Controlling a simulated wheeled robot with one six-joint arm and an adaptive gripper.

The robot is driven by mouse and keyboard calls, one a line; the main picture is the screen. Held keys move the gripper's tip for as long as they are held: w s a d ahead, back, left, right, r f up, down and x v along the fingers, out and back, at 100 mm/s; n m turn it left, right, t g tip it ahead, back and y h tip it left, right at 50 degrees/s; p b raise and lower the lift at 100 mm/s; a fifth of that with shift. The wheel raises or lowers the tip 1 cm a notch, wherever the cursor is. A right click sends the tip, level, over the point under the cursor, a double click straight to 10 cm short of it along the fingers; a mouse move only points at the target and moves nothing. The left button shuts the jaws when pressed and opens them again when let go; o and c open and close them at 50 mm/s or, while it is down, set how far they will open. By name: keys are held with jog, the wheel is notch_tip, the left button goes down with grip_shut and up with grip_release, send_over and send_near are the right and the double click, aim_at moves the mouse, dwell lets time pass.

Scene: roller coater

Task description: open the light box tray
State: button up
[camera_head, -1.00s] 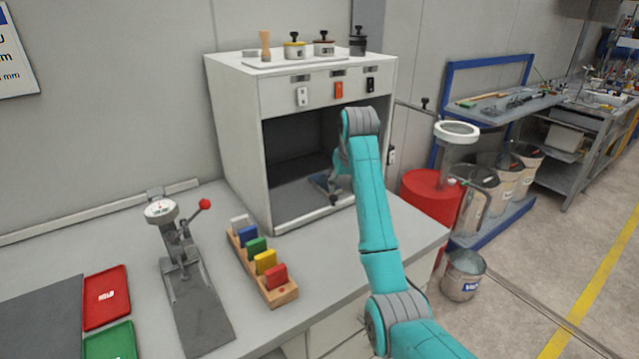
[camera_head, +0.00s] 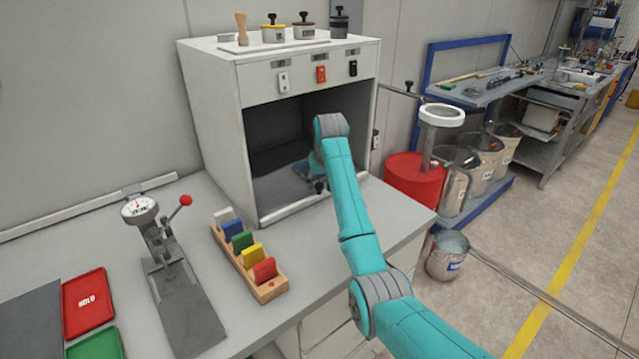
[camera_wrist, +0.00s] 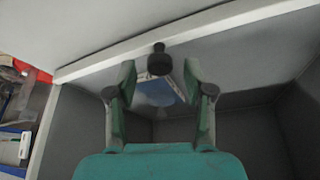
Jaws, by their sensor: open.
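The light box (camera_head: 215,105) is a white cabinet with an open dark front, standing on the bench. A small black knob (camera_head: 320,187) shows at its front lower edge, and the knob also appears in the wrist view (camera_wrist: 158,62). A pale and bluish panel (camera_wrist: 160,92), perhaps the tray, lies behind the knob; its outline is partly hidden. My gripper (camera_wrist: 160,72) is open, with its two fingers on either side of the knob. Whether they touch it cannot be told. In the head view my arm hides most of the gripper.
Coloured blocks in a wooden rack (camera_head: 272,290) and a dial gauge stand (camera_head: 160,235) are left of the arm. Jars (camera_head: 273,30) stand on top of the light box. A red drum (camera_head: 412,180) and a metal bucket (camera_head: 447,255) are to the right.

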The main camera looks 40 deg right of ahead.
jog(key=shift+w+f, duration=0.1)
jog(key=shift+f, duration=0.25)
grip_shut()
